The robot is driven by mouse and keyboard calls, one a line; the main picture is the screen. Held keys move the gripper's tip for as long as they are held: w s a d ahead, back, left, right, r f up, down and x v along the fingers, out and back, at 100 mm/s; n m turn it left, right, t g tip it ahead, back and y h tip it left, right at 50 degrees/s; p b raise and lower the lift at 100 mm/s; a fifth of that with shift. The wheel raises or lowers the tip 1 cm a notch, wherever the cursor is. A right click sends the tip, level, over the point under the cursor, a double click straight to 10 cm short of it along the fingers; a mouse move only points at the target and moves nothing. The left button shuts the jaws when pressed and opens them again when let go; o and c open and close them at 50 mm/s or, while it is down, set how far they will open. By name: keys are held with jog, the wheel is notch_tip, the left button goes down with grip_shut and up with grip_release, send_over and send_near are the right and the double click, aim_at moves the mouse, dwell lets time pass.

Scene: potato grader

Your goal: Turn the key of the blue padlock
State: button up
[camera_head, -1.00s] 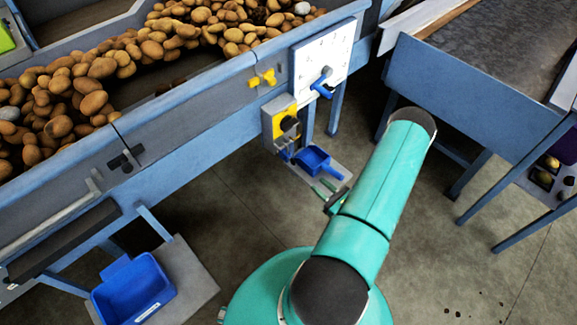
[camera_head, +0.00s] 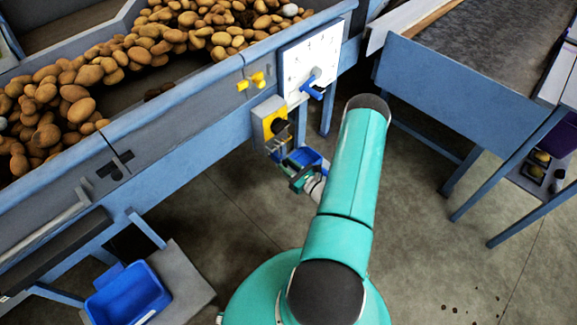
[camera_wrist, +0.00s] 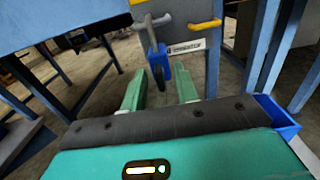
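Nothing is seen gripped. In the head view my gripper (camera_head: 300,178) is low beside the yellow-and-grey isolator box (camera_head: 269,116) with its black knob. The padlock is too small and partly hidden there to tell.
A small blue bin (camera_head: 305,157) stands close by my gripper, and its edge shows in the wrist view (camera_wrist: 277,116). A white dial panel (camera_head: 311,62) with a blue handle is above. A yellow handle (camera_wrist: 204,25) projects right of the padlock.

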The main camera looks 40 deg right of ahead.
grip_shut()
jog(key=shift+n, duration=0.3)
jog(key=n, duration=0.6)
jog(key=shift+a, duration=0.1)
jog(key=n, duration=0.5)
jog(key=shift+f+n, duration=0.15)
jog(key=shift+n, duration=0.25)
jog(key=n, duration=0.5)
jog(key=shift+n, duration=0.4)
